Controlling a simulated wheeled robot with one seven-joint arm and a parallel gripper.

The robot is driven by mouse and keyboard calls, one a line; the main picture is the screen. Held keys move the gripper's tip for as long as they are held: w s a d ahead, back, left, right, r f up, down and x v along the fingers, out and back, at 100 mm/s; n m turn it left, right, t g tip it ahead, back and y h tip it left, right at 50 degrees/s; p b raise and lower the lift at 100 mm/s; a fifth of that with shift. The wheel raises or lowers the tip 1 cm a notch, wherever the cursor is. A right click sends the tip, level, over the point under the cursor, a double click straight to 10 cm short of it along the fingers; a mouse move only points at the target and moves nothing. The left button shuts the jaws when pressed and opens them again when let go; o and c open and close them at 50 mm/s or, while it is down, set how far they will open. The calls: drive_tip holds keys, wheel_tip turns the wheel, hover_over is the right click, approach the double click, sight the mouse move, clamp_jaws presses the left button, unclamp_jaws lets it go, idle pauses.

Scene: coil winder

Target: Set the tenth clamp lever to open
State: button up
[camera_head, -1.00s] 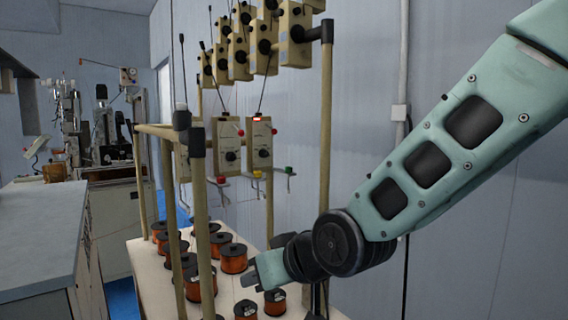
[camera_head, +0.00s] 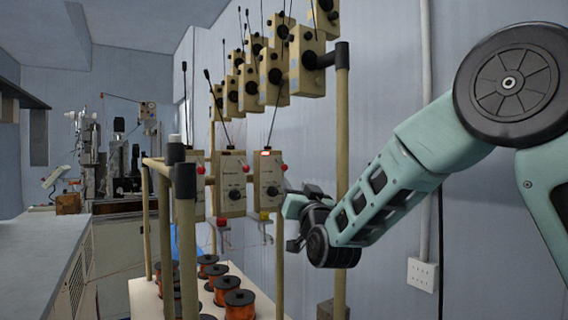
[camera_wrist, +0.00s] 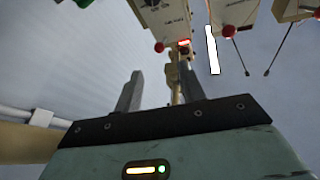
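Beige tensioner boxes hang in a row on the rack; the nearest one (camera_head: 268,182) has a lit red display (camera_head: 265,153) and a red ball knob (camera_head: 284,167) on its right side. A small bracket with a yellow-green cap (camera_head: 264,215) sits under it. I cannot tell which part is the tenth clamp lever. My gripper (camera_head: 290,222) is just right of this box, near its lower edge. The wrist view shows its two grey fingers (camera_wrist: 160,90) apart with nothing held. A lit box (camera_wrist: 165,18) and red knobs (camera_wrist: 160,47) are beyond the fingertips.
A beige rack post (camera_head: 341,140) stands close behind my gripper. More boxes (camera_head: 307,60) hang above, with thin rods. Copper wire spools (camera_head: 239,304) stand on the shelf below. A grey counter (camera_head: 45,245) is at left. The wall at right carries a pipe and an outlet box (camera_head: 422,274).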

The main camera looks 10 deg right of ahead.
sight(285, 169)
drive_tip(key=p+x, duration=0.4)
drive_tip(key=x, duration=0.7)
drive_tip(key=shift+w+r+p, duration=0.1)
drive_tip(key=shift+w+p, duration=0.15)
drive_tip(key=shift+p, duration=0.05)
clamp_jaws()
